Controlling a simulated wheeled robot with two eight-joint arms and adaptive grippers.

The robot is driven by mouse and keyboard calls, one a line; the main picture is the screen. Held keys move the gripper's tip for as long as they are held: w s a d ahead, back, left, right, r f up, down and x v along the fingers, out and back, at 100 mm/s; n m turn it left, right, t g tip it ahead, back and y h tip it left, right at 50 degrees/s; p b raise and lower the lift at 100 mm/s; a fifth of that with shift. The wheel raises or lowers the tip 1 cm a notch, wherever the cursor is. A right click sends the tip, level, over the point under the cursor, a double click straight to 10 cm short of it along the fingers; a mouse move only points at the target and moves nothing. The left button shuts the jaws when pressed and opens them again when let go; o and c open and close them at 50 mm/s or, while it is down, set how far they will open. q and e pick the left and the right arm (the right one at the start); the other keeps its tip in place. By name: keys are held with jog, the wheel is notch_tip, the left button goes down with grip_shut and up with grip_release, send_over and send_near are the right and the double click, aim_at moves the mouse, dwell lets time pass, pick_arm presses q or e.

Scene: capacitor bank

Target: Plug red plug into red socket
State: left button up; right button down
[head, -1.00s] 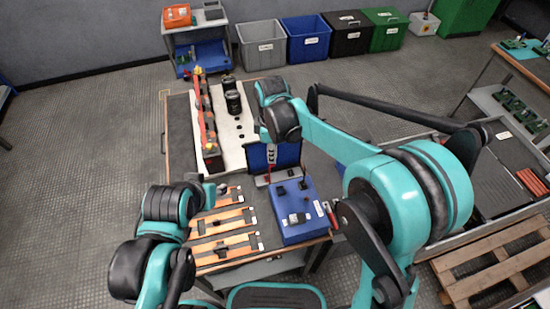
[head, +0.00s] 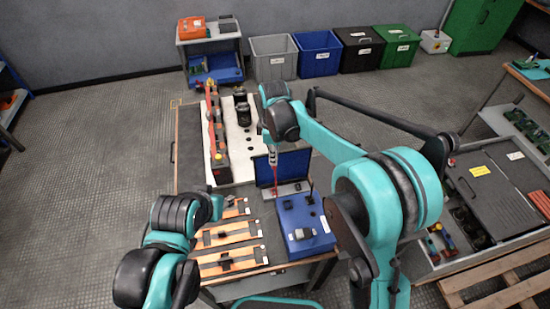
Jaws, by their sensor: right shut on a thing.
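My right gripper (head: 273,160) points down over the back of the worktable, in front of an upright blue panel (head: 292,167). It is shut on a thin red piece, which looks like the red plug (head: 275,181). The plug hangs just above or at a light strip at the panel's foot; I cannot tell whether it touches. A blue box (head: 320,240) with black fittings on top stands just in front. I cannot make out a red socket. My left gripper (head: 222,200) is near the orange boards at left, mostly hidden by its own arm; its fingers are too small to judge.
Orange boards (head: 228,233) lie at the table's front left. Behind them stand a busbar row (head: 216,135) and black cylinders (head: 242,108) on a white sheet. Bins (head: 273,60) line the back wall. A pallet (head: 497,280) lies at right.

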jog(key=shift+f+b, duration=4.9)
jog(key=shift+f, duration=2.55)
jog(key=shift+f, duration=0.4)
jog(key=c, duration=1.6)
grip_release()
notch_tip(320, 180, up, 12)
jog(key=shift+d+r, duration=0.1)
